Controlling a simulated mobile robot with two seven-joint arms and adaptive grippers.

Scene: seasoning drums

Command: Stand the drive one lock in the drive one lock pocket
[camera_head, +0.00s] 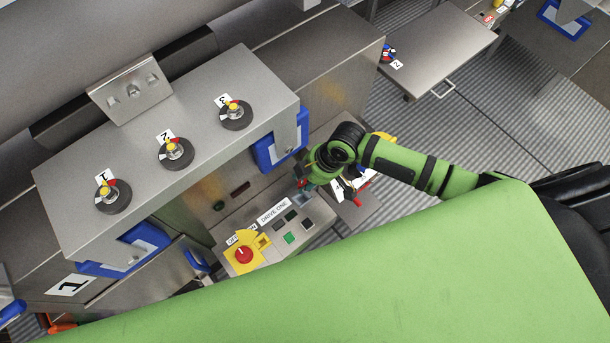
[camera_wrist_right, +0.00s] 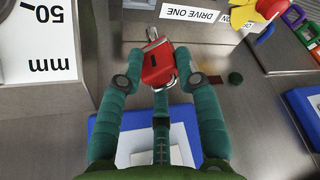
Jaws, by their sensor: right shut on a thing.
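The red padlock (camera_wrist_right: 158,66) with a silver shackle shows in the right wrist view, between the fingers of my right gripper (camera_wrist_right: 157,78). The gripper is shut on its body, and the shackle points toward the top of the picture. In the head view my right gripper (camera_head: 304,180) is above the far right end of the panel labelled DRIVE ONE (camera_head: 273,213); only a small bit of red shows at its tips. The label also shows in the right wrist view (camera_wrist_right: 190,13). I cannot pick out the lock pocket for certain. My left gripper is not in view.
A yellow switch with a red knob (camera_head: 243,254) stands on the panel near the label. Blue-framed holders (camera_head: 281,146) hang on the steel housing beside my gripper. A white card marked 50 mm (camera_wrist_right: 42,40) is at the left in the wrist view.

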